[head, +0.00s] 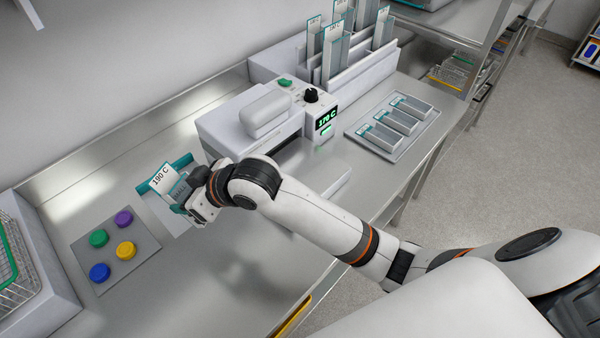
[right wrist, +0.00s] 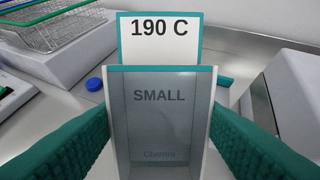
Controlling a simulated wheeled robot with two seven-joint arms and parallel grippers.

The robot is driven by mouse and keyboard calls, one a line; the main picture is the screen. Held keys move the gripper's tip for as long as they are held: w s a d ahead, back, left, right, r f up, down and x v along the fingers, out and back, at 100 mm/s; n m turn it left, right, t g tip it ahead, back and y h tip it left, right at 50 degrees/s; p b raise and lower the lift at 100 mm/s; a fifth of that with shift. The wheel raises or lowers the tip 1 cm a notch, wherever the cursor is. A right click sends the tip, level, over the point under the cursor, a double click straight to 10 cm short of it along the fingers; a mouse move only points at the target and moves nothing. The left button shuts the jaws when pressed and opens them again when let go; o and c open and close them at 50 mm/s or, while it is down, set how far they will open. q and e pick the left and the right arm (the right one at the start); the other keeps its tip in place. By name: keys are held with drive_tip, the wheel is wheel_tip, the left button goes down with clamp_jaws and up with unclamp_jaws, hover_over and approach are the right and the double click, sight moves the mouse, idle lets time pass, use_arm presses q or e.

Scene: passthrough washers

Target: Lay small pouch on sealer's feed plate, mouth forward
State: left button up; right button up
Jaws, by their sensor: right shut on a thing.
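My right gripper (head: 190,188) is shut on the small pouch (right wrist: 160,125), a grey, see-through pouch marked SMALL with a teal edge. It also shows in the head view (head: 179,189), held upright or slightly tilted over the left part of the bench. A white card reading 190 C (right wrist: 160,38) stands up behind the pouch's top edge. The white sealer (head: 225,130) is right of the gripper; its green display (head: 326,118) reads 170 C. A pale plate (head: 325,172) at its front, seemingly the feed plate, is partly hidden by my right arm. My left gripper is not in view.
A grey mat (head: 110,273) with several coloured caps lies left of the gripper, beside a wire basket (head: 15,262). A tray (head: 372,142) of pouches lies right of the sealer. A rack (head: 275,62) of upright pouches stands behind. The front middle bench is clear.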

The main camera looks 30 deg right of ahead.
drive_tip(key=shift+w+r+g+h, duration=0.2)
drive_tip(key=shift+w+g+h, duration=0.1)
drive_tip(key=shift+w+g, duration=0.25)
drive_tip(key=w+d+g+h, duration=0.1)
drive_tip(key=d+r, duration=0.1)
drive_tip(key=d, duration=0.1)
drive_tip(key=w+d+g+h, duration=0.1)
drive_tip(key=shift+w+d+r+g+h, duration=0.15)
drive_tip(key=shift+w+r+g+h, duration=0.1)
drive_tip(key=shift+w+g+h, duration=0.1)
wheel_tip(320, 180, up, 16)
drive_tip(key=m+g+h+p, duration=0.1)
drive_tip(key=m+g+h, duration=0.3)
hover_over(301, 175)
wheel_tip(301, 175, down, 28)
drive_tip(key=p, duration=0.3)
drive_tip(key=shift+w+r+p, duration=0.1)
drive_tip(key=shift+r+p, duration=0.15)
drive_tip(key=shift+p, duration=0.1)
drive_tip(key=o, duration=0.9)
drive_tip(key=shift+o, duration=0.2)
drive_tip(key=shift+r, duration=0.15)
